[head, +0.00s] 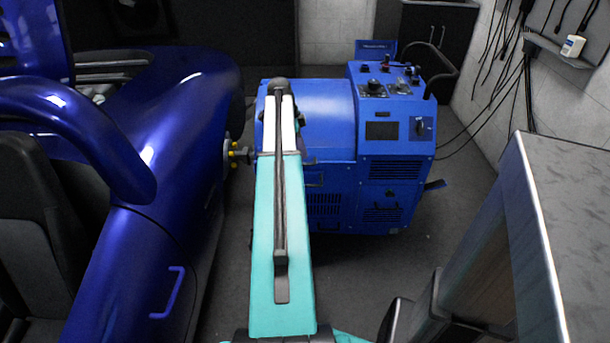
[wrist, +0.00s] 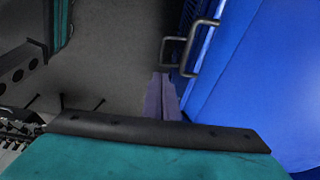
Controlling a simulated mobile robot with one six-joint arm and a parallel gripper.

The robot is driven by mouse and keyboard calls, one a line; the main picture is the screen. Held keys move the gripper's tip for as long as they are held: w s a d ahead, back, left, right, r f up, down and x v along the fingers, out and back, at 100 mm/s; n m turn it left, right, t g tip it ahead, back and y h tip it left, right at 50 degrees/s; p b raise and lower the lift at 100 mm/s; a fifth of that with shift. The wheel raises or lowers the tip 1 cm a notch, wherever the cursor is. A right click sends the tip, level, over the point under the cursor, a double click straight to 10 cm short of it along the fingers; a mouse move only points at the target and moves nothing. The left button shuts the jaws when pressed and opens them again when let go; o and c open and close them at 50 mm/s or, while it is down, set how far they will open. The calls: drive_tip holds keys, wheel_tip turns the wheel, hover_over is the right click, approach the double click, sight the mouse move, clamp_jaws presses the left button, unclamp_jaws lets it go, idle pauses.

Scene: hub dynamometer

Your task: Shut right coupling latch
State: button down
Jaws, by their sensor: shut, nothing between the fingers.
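The blue dynamometer (head: 335,115) stands beside the blue car. The coupling (head: 238,156), with yellow studs, sits between the car's side and the dynamometer; it is small and partly behind my arm. I cannot make out the right coupling latch in either view. My gripper (wrist: 162,80) shows in the wrist view as narrow purplish-grey fingers, shut and empty. Its tips are near the lower end of a grey bar handle (wrist: 203,50) on the dynamometer's blue panel; I cannot tell whether they touch. In the head view my arm hides the gripper.
The blue car (head: 150,130) fills the left side. A metal-topped cabinet (head: 575,230) stands at the right front. Black cables (head: 500,75) hang on the right wall. A dark cupboard (head: 435,45) is behind. Grey floor (head: 370,270) is open before the dynamometer.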

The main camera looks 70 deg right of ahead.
hover_over(313, 185)
drive_tip(key=w, duration=0.1)
wheel_tip(313, 185, down, 12)
drive_tip(key=shift+a+r, duration=0.1)
drive_tip(key=shift+r, duration=0.15)
drive_tip(key=shift+f, duration=1.05)
